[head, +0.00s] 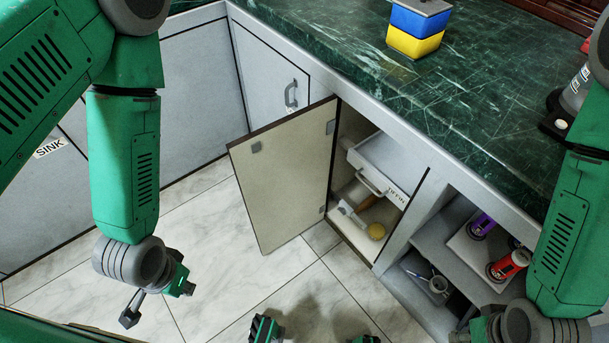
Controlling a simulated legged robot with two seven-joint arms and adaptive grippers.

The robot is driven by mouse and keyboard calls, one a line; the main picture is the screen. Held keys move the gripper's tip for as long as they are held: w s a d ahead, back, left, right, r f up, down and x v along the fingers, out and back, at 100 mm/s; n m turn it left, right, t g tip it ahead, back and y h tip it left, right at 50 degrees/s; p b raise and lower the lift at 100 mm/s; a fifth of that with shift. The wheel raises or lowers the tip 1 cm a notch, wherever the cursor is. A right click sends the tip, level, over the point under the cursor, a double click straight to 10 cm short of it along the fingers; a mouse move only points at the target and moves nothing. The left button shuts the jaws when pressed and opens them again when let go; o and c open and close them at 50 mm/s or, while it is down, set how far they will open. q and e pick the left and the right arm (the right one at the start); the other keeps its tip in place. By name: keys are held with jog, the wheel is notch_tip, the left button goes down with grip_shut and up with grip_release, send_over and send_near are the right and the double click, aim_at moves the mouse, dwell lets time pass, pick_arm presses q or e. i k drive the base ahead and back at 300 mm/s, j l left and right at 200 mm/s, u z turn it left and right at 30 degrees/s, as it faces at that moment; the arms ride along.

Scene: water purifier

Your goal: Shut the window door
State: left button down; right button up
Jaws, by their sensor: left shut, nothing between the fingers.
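The open cabinet door (285,180) is a cream panel with a dark edge. It is hinged along its right side and swung outward from the cabinet front, with its inner face showing. No writing on it shows, so I cannot confirm that it is the window door. My left gripper (131,315) is shut and empty, low at the left and pointing down over the floor. It is left of the door and apart from it. My right wrist shows at the bottom right corner, but its gripper fingers are out of view.
The open compartment holds a white drawer box (385,165) and a brush (358,220). To its right, an open shelf (465,245) holds cans and a cup. A green marble counter (470,90) lies above. Marble floor (215,240) is free between my left gripper and the door.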

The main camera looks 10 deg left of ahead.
aim_at(280, 167)
jog(key=j+z, duration=0.35)
jog(key=z, duration=0.15)
jog(key=j+z, duration=0.5)
jog(key=k+j+z, duration=0.1)
jog(key=j+z, duration=0.15)
jog(key=z, duration=0.2)
jog(key=k+j+z, duration=0.1)
jog(key=j, duration=0.4)
jog(key=k+j+z, duration=0.1)
jog(key=k+j, duration=0.45)
jog(key=j, duration=0.4)
jog(key=k+j+z, duration=0.15)
jog(key=j, duration=0.3)
jog(key=k+j+z, duration=0.1)
jog(key=k+j, duration=0.25)
jog(key=j+z, duration=0.1)
jog(key=z, duration=0.3)
jog(key=j+z, duration=0.1)
jog(key=z, duration=0.25)
jog(key=j+z, duration=0.1)
jog(key=z, duration=0.3)
